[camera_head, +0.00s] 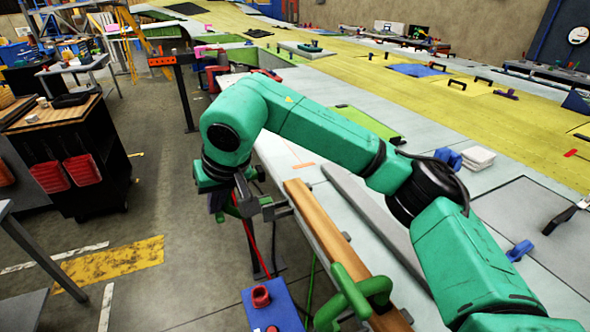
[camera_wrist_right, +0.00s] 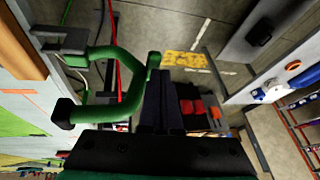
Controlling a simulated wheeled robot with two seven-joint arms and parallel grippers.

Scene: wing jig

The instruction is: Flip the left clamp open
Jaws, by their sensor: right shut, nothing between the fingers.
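The left clamp (camera_head: 244,204) sits at the edge of the bench, beyond the wooden beam, mostly hidden behind my right gripper. In the right wrist view its green U-shaped handle (camera_wrist_right: 133,88) and grey metal base (camera_wrist_right: 62,40) show clearly. My right gripper (camera_wrist_right: 162,82) is shut and empty, with its dark fingers close beside the handle; I cannot tell whether they touch it. In the head view the right gripper (camera_head: 217,206) points down at the clamp. A second green clamp (camera_head: 352,298) stands nearer, at the bottom of the picture. My left gripper is not in view.
A wooden beam (camera_head: 325,232) lies along the bench edge. A blue box with a red knob (camera_head: 268,309) is below the edge. A black tool cart with a wooden top (camera_head: 62,115) stands at left. The floor between cart and bench is mostly clear.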

